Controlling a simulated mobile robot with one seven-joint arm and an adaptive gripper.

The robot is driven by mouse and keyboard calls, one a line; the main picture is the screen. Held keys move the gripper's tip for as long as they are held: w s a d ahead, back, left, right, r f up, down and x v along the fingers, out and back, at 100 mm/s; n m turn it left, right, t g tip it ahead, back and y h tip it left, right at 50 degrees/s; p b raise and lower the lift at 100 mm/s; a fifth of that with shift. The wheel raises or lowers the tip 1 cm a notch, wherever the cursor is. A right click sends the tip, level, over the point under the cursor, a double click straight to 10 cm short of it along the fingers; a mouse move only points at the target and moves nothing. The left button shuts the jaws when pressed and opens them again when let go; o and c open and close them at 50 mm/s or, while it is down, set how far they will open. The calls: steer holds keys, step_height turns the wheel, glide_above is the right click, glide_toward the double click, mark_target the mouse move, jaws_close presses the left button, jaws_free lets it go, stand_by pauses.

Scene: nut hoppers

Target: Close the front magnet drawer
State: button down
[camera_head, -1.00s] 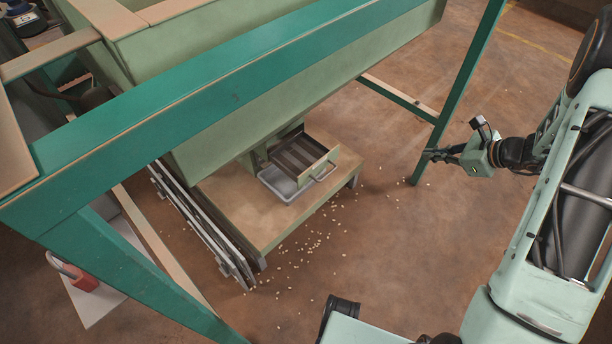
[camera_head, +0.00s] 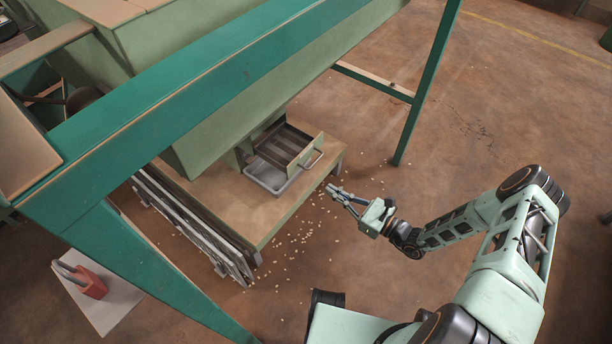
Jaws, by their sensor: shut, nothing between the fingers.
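The front magnet drawer (camera_head: 291,146) stands pulled out under the green hopper, with dark bars across its inside. Its green front panel carries a pale loop handle (camera_head: 313,159) facing right. A grey tray (camera_head: 268,176) sits below and in front of the drawer on the low platform. My gripper (camera_head: 330,190) is shut and empty, to the lower right of the drawer handle and apart from it. Its fingers point up and left toward the platform's right edge.
The low platform (camera_head: 228,205) has a bare top around the tray. A green frame leg (camera_head: 424,95) stands right of the drawer, and a thick green beam (camera_head: 190,95) crosses in front. Nuts (camera_head: 290,247) lie scattered on the floor. A red object (camera_head: 90,283) lies at lower left. The right floor is open.

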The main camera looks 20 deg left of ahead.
mark_target(290, 165)
steer(key=b+x, duration=0.2)
steer(key=x, duration=1.1)
steer(key=shift+w+a, duration=0.1)
steer(key=shift+a, duration=0.25)
steer(key=shift+w+a+b, duration=0.15)
steer(key=shift+a+b, duration=0.25)
steer(key=shift+a, duration=0.1)
steer(key=b+x, duration=0.4)
steer(key=x, duration=1.1)
steer(key=shift+w+a+r, duration=0.1)
steer(key=shift+a, duration=0.05)
steer(key=shift+r, duration=0.1)
